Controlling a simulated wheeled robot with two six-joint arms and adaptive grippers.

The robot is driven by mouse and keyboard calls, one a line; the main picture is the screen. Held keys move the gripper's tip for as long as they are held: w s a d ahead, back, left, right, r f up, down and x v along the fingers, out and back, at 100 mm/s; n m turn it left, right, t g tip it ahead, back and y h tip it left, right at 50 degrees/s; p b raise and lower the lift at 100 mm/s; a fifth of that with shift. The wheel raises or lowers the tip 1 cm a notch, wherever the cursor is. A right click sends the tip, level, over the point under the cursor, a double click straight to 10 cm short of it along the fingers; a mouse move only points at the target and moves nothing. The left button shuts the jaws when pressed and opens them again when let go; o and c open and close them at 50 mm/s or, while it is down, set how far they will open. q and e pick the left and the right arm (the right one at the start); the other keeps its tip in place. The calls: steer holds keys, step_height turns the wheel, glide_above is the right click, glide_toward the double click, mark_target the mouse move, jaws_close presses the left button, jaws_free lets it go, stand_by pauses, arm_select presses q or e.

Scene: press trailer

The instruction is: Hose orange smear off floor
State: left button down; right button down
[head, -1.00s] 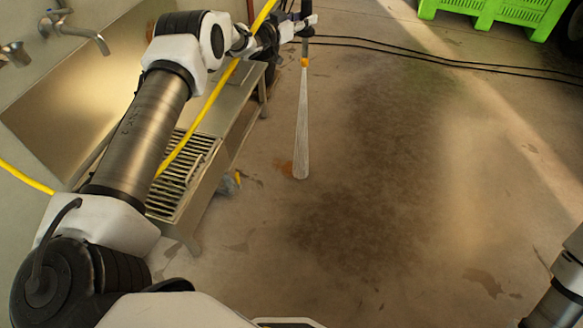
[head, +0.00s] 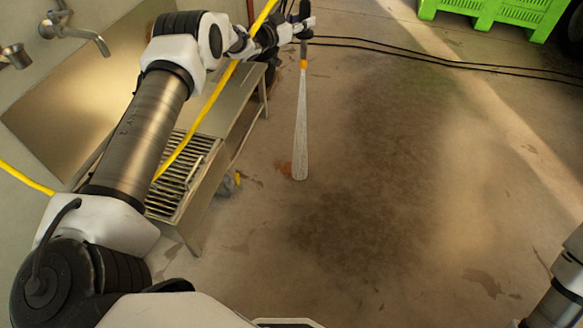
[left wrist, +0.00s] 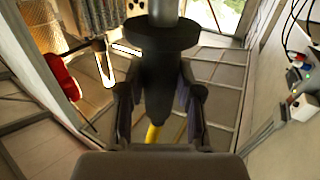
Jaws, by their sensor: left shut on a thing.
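My left gripper (head: 301,29) is shut on a dark hose nozzle (head: 304,45) with an orange tip, at the top middle of the head view. The nozzle also fills the middle of the left wrist view (left wrist: 163,75). A pale water jet (head: 301,125) runs down from the tip to the floor. The orange smear (head: 284,168) is a small patch on the floor, just left of the jet's lower end, and the jet may cover part of it. The yellow hose (head: 213,98) runs behind my left arm. My right gripper is out of view.
A metal bench with a slatted grate (head: 186,172) stands to the left of the smear, below wall taps (head: 78,33). A dark damp area (head: 365,215) spreads over open floor to the right. Black cables (head: 440,58) cross behind; a green crate (head: 497,12) stands far right.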

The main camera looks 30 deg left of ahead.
arm_select(q)
steer(key=p+v, duration=0.1)
steer(key=v, duration=0.1)
steer(key=a+p+v, duration=0.1)
steer(key=p+v, duration=0.1)
steer(key=shift+r, duration=0.1)
stand_by(1.6)
steer(key=w+a+b, duration=0.1)
steer(key=a+b, duration=0.1)
steer(key=b, duration=0.1)
steer(key=w+a+b, duration=0.1)
steer(key=a+b, duration=0.1)
steer(key=shift+w, duration=0.3)
stand_by(1.5)
